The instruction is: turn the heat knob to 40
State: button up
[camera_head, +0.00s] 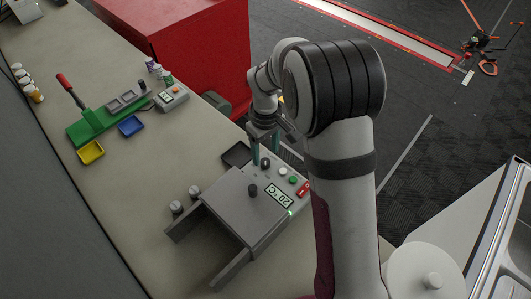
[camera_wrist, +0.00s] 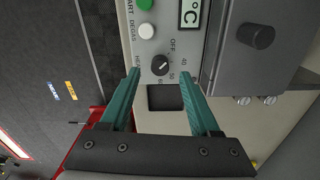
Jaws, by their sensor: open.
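The heat knob (camera_wrist: 160,65) is a small black dial with a pale mark, on the grey control panel (camera_wrist: 157,15) of a bath unit. OFF, 40, 50 and 60 are printed around it. The pale mark seems to point to the upper right; I cannot tell exactly which label it meets. My gripper (camera_wrist: 160,73) is open, its teal fingers on either side of the knob in the picture, with a gap on each side. In the head view the knob (camera_head: 265,163) shows just below my gripper (camera_head: 265,147). The display (camera_head: 277,196) reads 20 °C.
White (camera_head: 282,171) and green (camera_head: 293,180) buttons and a red switch (camera_head: 303,189) sit beside the knob. The bath's grey lid (camera_head: 232,205) has a black handle. A dark square tray (camera_head: 237,154) lies near the knob.

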aim_at(265, 161)
jog(key=shift+f, duration=1.8)
grip_shut()
